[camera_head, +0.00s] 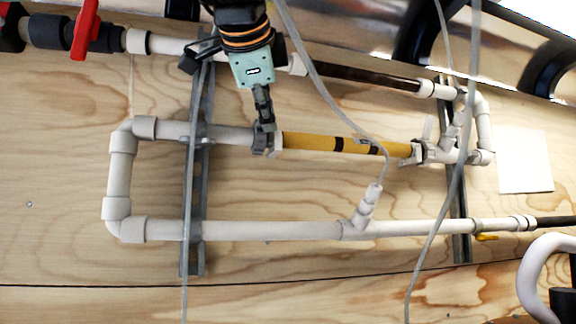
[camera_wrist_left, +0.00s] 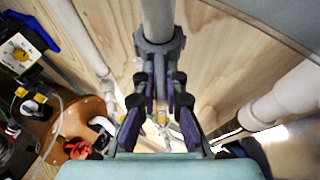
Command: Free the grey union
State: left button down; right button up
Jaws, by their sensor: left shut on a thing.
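The grey union (camera_head: 258,140) sits on the white middle pipe, at the left end of the yellow filter tube (camera_head: 312,142). My left gripper (camera_head: 264,128) comes down from above, with its fingers shut on the union. In the left wrist view, the grey union (camera_wrist_left: 160,45) is a ring around the pipe, with lugs at its sides. The purple-padded fingers of my left gripper (camera_wrist_left: 161,80) close on it from both sides. The fingers partly hide the union in both views. My right gripper is not in view.
Another fitting (camera_head: 420,152) holds the filter's right end. A red-handled valve (camera_head: 84,30) is at top left. A grey metal strut (camera_head: 197,255) crosses behind the pipes. Thin grey hoses (camera_head: 325,85) hang across the front. The plywood below the lower pipe (camera_head: 270,230) is mostly clear.

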pick_arm(q)
jog(key=c, duration=1.4)
grip_release()
jog(key=shift+d, duration=0.15)
